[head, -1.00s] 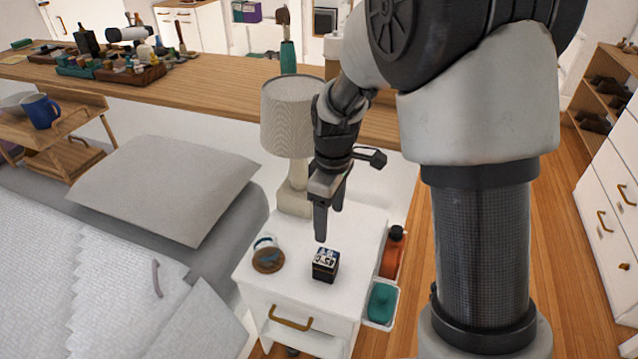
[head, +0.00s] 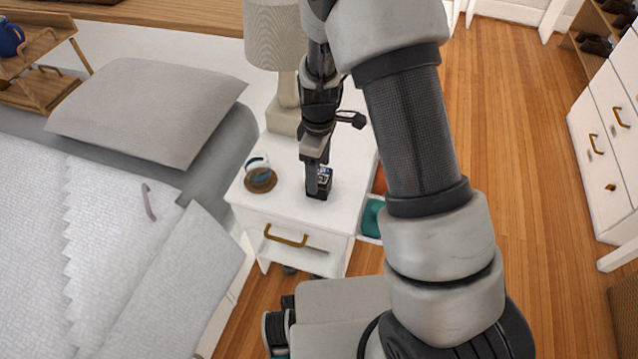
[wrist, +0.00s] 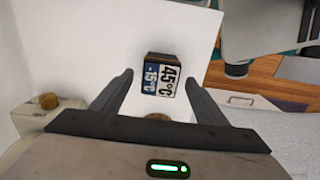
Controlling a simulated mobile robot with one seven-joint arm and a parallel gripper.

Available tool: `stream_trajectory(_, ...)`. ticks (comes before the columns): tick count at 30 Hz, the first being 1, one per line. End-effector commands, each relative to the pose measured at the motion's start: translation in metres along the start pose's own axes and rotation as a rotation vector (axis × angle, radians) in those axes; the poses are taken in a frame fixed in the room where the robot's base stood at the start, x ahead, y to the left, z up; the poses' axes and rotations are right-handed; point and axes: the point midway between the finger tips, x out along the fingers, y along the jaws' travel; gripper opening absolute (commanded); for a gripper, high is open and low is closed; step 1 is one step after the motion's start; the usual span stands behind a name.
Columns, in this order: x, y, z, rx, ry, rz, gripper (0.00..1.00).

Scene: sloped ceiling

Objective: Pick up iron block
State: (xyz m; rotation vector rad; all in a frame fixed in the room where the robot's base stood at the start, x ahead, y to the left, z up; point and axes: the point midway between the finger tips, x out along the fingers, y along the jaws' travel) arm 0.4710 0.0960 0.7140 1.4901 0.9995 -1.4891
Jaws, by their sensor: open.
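The iron block (head: 324,184) is a small dark block on the white nightstand (head: 278,208). In the wrist view my gripper (wrist: 158,78) is open, with one finger to each side of the block and the block near the fingertips. I cannot tell whether either finger touches it.
A teal item (head: 371,218) sits in a side holder at the right. The bed with a grey pillow (head: 150,110) is at the left.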

Motion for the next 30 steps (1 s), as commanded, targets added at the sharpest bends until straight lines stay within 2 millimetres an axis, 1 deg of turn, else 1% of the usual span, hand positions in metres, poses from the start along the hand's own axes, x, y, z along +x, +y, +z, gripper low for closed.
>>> stream_trajectory(6,0.033,-0.001,0.002,0.000,-0.003,-0.002,0.67)
stream_trajectory(9,0.045,-0.001,0.001,0.000,-0.002,-0.001,0.67)
stream_trajectory(12,0.050,-0.001,0.001,0.000,-0.001,0.000,0.67)
stream_trajectory(17,0.049,0.000,0.001,0.000,0.000,0.000,0.67)
stream_trajectory(20,0.049,0.000,0.001,0.000,0.000,0.000,0.52)
stream_trajectory(27,0.049,0.000,0.001,0.000,0.000,0.000,0.12)
stream_trajectory(29,0.049,0.000,0.001,0.000,0.000,0.000,0.01)
stream_trajectory(30,0.048,0.000,0.001,0.000,0.001,0.002,0.00)
